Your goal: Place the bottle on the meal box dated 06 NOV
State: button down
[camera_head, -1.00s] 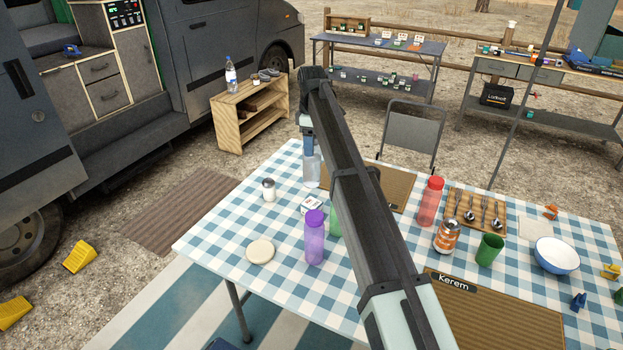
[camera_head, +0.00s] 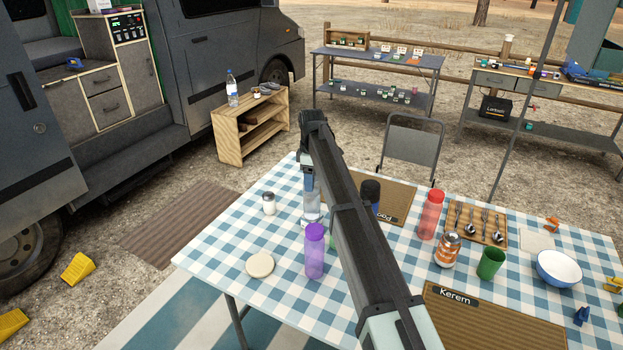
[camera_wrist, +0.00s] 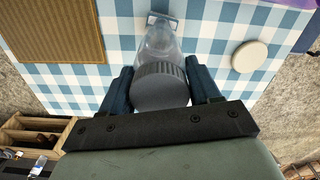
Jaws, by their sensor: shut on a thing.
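My gripper (camera_head: 309,182) is shut on a clear bottle (camera_head: 311,206) with a ridged grey cap, near the far left part of the checked table. In the wrist view the bottle (camera_wrist: 158,45) hangs between the two blue fingers (camera_wrist: 160,88), which grip it at the cap. A small light-blue-edged item (camera_wrist: 164,17), perhaps a meal box, shows at the bottle's far end; I cannot tell whether they touch. No date is readable. In the head view the bottle and arm cover that spot.
A purple bottle (camera_head: 314,252) stands close in front of the held bottle. A white jar (camera_head: 269,203) and a round cream disc (camera_head: 260,265) are to the left. A black-capped bottle (camera_head: 370,194), red bottle (camera_head: 431,214) and orange-banded jar (camera_head: 447,249) stand right of the arm.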

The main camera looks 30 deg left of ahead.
jog(key=shift+f, duration=0.1)
jog(key=shift+c, duration=1.2)
grip_release()
notch_tip(320, 180, up, 12)
jog(key=shift+r, duration=0.15)
